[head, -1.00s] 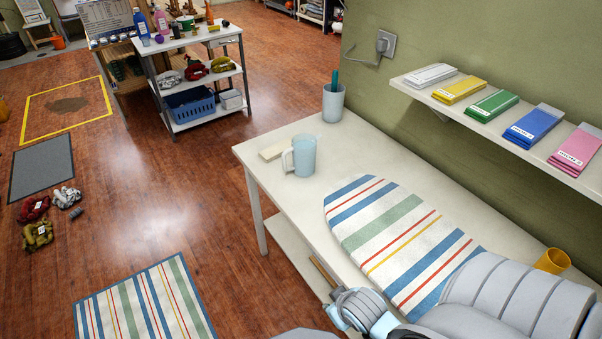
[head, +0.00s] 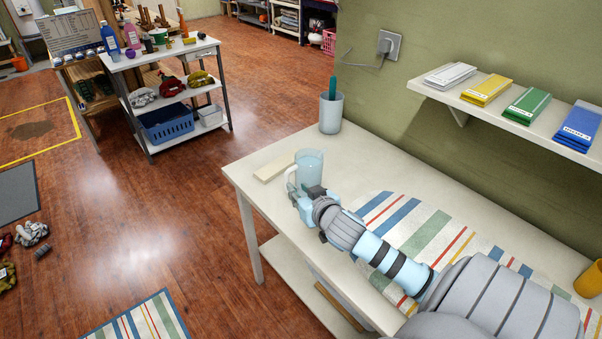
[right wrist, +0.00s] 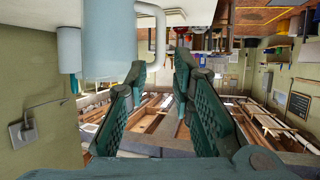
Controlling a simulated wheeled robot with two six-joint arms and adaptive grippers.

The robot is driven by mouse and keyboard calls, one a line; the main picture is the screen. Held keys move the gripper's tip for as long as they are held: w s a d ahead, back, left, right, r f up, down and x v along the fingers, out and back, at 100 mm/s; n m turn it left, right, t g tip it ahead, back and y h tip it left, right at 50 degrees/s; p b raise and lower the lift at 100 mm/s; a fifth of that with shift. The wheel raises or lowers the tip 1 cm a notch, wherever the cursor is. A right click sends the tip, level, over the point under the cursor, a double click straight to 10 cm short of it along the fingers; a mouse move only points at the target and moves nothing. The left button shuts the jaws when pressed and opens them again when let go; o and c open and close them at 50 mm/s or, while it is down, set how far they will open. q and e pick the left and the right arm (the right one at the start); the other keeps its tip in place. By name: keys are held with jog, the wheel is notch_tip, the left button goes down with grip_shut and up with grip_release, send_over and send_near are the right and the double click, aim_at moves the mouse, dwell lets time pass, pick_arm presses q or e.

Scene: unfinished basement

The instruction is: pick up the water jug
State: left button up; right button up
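The water jug (head: 309,168) is a pale blue cylinder with a white handle on its left side. It stands upright on the white table (head: 268,192). My right gripper (head: 303,198) is close in front of it, near the handle, and covers its lower part. In the right wrist view the picture is upside down. There the jug (right wrist: 108,38) and its handle (right wrist: 158,30) are at the top, just beyond the fingertips. The green fingers of the right gripper (right wrist: 160,70) are apart with nothing held between them. Contact with the handle cannot be told. My left gripper is not in view.
A wooden block (head: 273,167) lies beside the jug, and a cup with a green item (head: 331,112) stands behind. A striped cloth (head: 425,235) lies under my right arm. A yellow cup (head: 590,280) is at the right. A wall shelf (head: 470,108) overhangs the table's back.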

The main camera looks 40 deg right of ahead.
aim_at(287, 181)
jog(key=b+x, duration=0.1)
jog(key=x, duration=0.2)
jog(key=shift+w+d+f, duration=0.1)
jog(key=shift+w+f, duration=0.1)
jog(key=shift+w, duration=0.05)
jog(key=x, duration=0.2)
jog(key=b+x, duration=0.1)
jog(key=x, duration=0.3)
jog(key=shift+w+f+b, duration=0.2)
jog(key=shift+f+b, duration=0.1)
jog(key=shift+f, duration=0.1)
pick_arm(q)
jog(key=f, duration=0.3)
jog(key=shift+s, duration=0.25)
pick_arm(e)
grip_shut()
jog(key=shift+r, duration=0.1)
